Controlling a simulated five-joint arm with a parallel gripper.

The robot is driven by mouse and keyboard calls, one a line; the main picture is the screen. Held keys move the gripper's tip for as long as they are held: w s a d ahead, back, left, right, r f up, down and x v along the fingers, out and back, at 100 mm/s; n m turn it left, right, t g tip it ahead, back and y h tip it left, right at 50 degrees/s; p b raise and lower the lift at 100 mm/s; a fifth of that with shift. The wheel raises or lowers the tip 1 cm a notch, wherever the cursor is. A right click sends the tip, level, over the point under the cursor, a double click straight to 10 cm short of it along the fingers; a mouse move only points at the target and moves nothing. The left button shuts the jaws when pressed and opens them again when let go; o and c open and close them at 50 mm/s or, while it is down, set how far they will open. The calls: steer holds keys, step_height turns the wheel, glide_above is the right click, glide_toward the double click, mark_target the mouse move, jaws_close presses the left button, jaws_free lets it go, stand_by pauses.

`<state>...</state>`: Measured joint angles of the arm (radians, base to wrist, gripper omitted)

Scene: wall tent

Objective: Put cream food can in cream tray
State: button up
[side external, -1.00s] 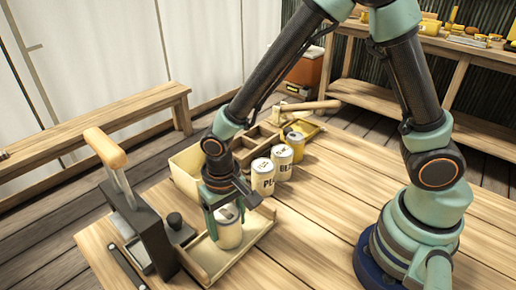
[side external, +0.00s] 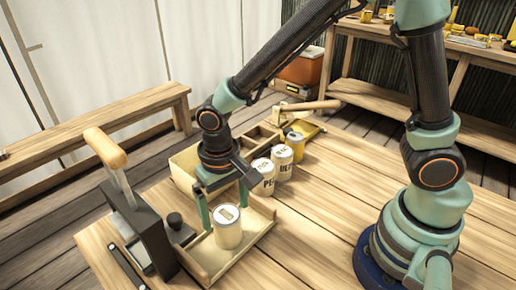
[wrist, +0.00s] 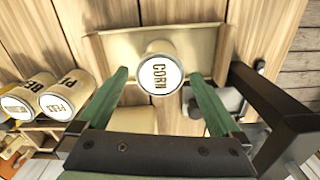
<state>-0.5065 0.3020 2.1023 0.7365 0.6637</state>
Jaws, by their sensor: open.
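The cream food can (side external: 228,228) stands upright in the cream tray (side external: 257,233). In the wrist view the can (wrist: 160,72) has a white lid marked "CORN" and rests on the floor of the tray (wrist: 120,48). My gripper (side external: 226,205) is open above and just behind the can, with its green fingers apart. In the wrist view the fingers of my gripper (wrist: 160,78) lie to either side of the can, clear of it.
Several more labelled cans (side external: 264,176) stand behind the tray beside a cream box (side external: 184,163) and a wooden compartment organiser (side external: 262,135). A black press with a wooden handle (side external: 150,225) stands left of the tray. The tabletop at right (side external: 330,200) is clear.

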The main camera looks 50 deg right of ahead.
step_height(320, 180, up, 7)
steer(key=shift+f, duration=0.1)
steer(key=shift+d+r, duration=0.1)
steer(key=shift+r, duration=0.2)
steer(key=s+d+r+n+t, duration=0.1)
steer(key=d+r, duration=0.3)
steer(key=d, duration=0.4)
steer(key=s+d+r+t, duration=0.2)
steer(key=d+r+t, duration=0.2)
steer(key=d, duration=0.5)
steer(key=shift+d+r+n+t, duration=0.15)
steer(key=shift+r+n+t, duration=0.2)
steer(key=shift+r, duration=0.4)
